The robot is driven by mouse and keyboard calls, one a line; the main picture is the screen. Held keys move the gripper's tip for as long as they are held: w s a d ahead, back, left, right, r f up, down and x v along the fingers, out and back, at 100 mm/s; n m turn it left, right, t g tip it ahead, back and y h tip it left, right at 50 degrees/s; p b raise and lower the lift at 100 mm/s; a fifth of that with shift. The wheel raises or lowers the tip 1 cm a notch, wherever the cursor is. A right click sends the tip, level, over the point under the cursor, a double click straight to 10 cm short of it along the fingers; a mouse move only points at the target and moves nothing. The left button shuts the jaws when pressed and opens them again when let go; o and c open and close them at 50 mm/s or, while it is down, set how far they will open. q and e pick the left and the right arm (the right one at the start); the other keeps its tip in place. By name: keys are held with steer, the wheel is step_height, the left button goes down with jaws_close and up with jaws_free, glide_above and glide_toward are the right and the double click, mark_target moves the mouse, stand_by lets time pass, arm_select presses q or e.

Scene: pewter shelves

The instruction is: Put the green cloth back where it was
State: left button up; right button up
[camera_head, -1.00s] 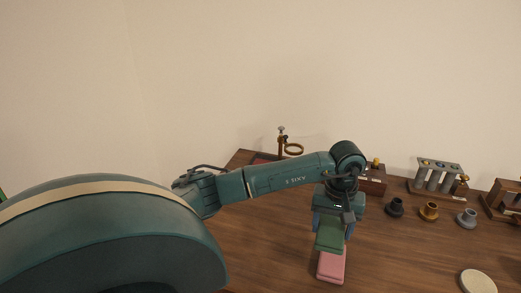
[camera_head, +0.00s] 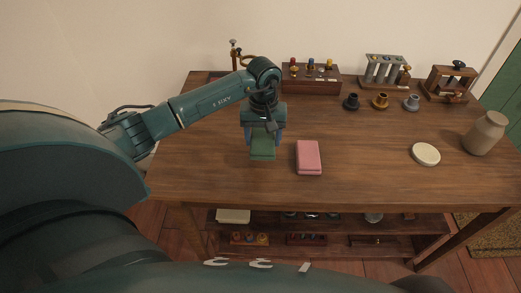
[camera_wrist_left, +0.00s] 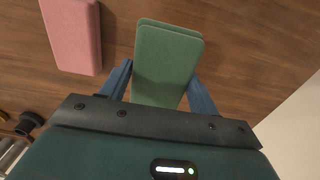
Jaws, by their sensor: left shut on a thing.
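The folded green cloth (camera_head: 263,153) is in the jaws of my left gripper (camera_head: 263,137), over the table to the left of the pink folded cloth (camera_head: 309,157). In the left wrist view the green cloth (camera_wrist_left: 168,62) sits between the two blue fingers of my left gripper (camera_wrist_left: 160,85), which is shut on it. I cannot tell whether its underside touches the table. The pink cloth (camera_wrist_left: 75,35) lies flat and apart from it. My right gripper is not in view.
The wooden table (camera_head: 220,185) has a rack with coloured knobs (camera_head: 312,80), a tube rack (camera_head: 384,70) and small pots (camera_head: 381,101) along the back. A white disc (camera_head: 425,154) and a jar (camera_head: 485,133) stand at the right. The middle right is clear.

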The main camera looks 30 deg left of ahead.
arm_select(q)
step_height(320, 180, down, 5)
steer(key=shift+f, duration=0.2)
steer(key=shift+f, duration=0.1)
steer(key=shift+f, duration=0.15)
steer(key=o, duration=0.9)
steer(key=shift+o, duration=0.2)
